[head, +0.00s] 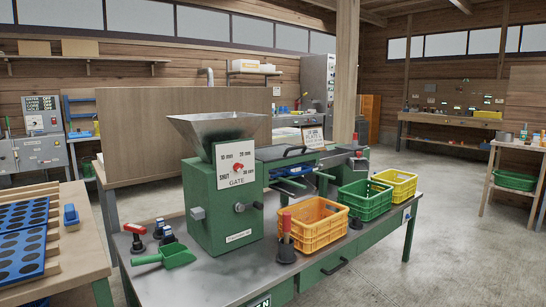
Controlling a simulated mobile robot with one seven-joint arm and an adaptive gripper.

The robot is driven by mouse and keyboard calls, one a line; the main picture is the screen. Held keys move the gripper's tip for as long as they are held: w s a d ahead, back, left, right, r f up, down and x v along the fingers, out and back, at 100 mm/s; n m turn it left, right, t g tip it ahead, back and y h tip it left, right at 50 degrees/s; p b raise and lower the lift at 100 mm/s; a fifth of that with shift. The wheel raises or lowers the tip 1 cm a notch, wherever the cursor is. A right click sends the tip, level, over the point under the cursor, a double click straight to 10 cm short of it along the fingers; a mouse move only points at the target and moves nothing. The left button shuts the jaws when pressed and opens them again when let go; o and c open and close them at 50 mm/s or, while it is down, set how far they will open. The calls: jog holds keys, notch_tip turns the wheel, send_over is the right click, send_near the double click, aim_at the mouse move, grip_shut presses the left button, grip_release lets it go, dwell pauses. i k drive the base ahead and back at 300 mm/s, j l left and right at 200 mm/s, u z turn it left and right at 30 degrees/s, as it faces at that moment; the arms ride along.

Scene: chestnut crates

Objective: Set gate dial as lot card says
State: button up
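The gate dial (239,168) is a small red knob on a white plate marked GATE, on the front of a green machine (222,215) with a metal hopper (215,130). My gripper is not in view.
The machine stands on a grey-topped green bench (215,275). Orange (318,226), green (366,200) and yellow (396,184) crates line the right side. Open floor (460,250) lies to the right.

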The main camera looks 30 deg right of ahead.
aim_at(237, 167)
jog(key=i+l+u, duration=0.1)
jog(key=l, duration=0.3)
jog(key=i+l, duration=0.15)
jog(key=l, duration=0.2)
jog(key=i+l+u, duration=0.15)
jog(key=l, duration=0.65)
jog(key=i+u, duration=0.05)
